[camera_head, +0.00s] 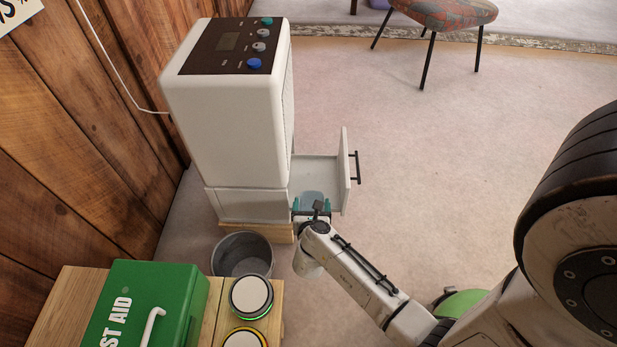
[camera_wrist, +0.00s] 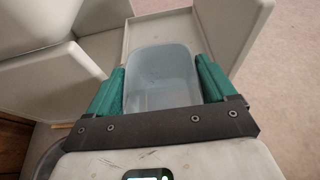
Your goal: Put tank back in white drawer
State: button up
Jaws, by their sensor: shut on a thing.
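The tank (camera_wrist: 160,82) is a translucent bluish container; in the wrist view it sits between the two teal fingers of my gripper (camera_wrist: 163,90), which is shut on it. In the head view the tank (camera_head: 312,197) shows at the front part of the white drawer (camera_head: 318,166), with my gripper (camera_head: 312,209) at its near side. The drawer is pulled out to the right from the base of the white machine. In the wrist view the drawer (camera_wrist: 150,34) extends beyond the tank. I cannot tell whether the tank touches the drawer floor.
The white machine (camera_head: 228,115) stands on a wooden block against the plank wall. A grey bucket (camera_head: 241,256) is on the floor near it. A green first aid box (camera_head: 145,305) and round buttons (camera_head: 251,296) are on a wooden bench.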

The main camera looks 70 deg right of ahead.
jog(key=b+x, duration=0.2)
jog(key=x, duration=0.2)
jog(key=r+b+x, duration=0.1)
jog(key=x, duration=0.4)
jog(key=b+x, duration=0.2)
jog(key=x, duration=0.3)
jog(key=shift+w+d+r+b, duration=0.15)
jog(key=shift+d+r+b, duration=0.2)
jog(key=shift+f, duration=0.15)
jog(key=o, duration=1.2)
jog(key=shift+r, duration=0.2)
jog(key=p+v, duration=0.4)
jog(key=v, duration=0.8)
jog(key=shift+p, duration=0.4)
